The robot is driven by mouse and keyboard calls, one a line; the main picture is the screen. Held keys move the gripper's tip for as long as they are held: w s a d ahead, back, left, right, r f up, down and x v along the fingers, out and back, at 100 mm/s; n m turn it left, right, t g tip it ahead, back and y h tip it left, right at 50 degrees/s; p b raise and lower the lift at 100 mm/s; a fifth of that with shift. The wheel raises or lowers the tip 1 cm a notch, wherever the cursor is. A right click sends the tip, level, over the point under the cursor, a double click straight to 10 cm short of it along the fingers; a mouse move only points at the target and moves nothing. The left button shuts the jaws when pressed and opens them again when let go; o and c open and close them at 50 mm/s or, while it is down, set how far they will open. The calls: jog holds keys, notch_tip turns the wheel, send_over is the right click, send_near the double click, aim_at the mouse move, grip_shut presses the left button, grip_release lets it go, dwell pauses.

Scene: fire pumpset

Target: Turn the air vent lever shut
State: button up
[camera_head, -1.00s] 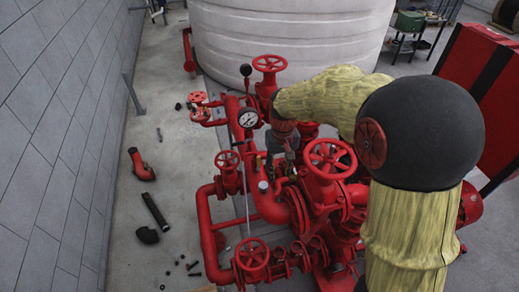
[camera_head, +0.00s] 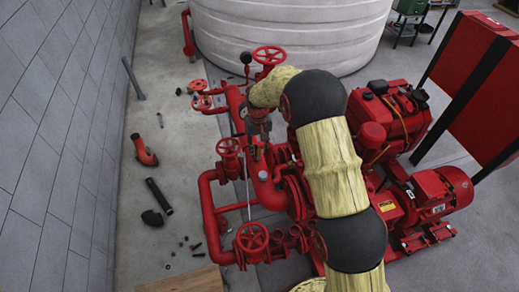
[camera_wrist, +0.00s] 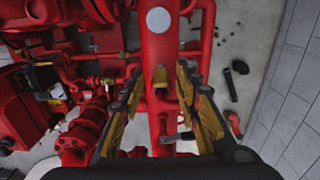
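In the wrist view my gripper (camera_wrist: 158,72) is open, its yellow-and-black fingers standing apart on either side of a red vertical pipe (camera_wrist: 158,48). Nothing is visibly held. A small dark lever-like part (camera_wrist: 178,137) shows low between the fingers, against the red pipework; I cannot tell for sure that it is the air vent lever, nor its position. Contact with the pipe cannot be told.
A red engine (camera_head: 392,118) and motor (camera_head: 442,190) stand right. A white tank (camera_head: 290,30) is behind. Loose fittings (camera_head: 158,195) lie on open floor by the grey wall (camera_head: 50,150).

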jog(key=shift+f, duration=1)
jog(key=shift+c, duration=1.4)
grip_shut()
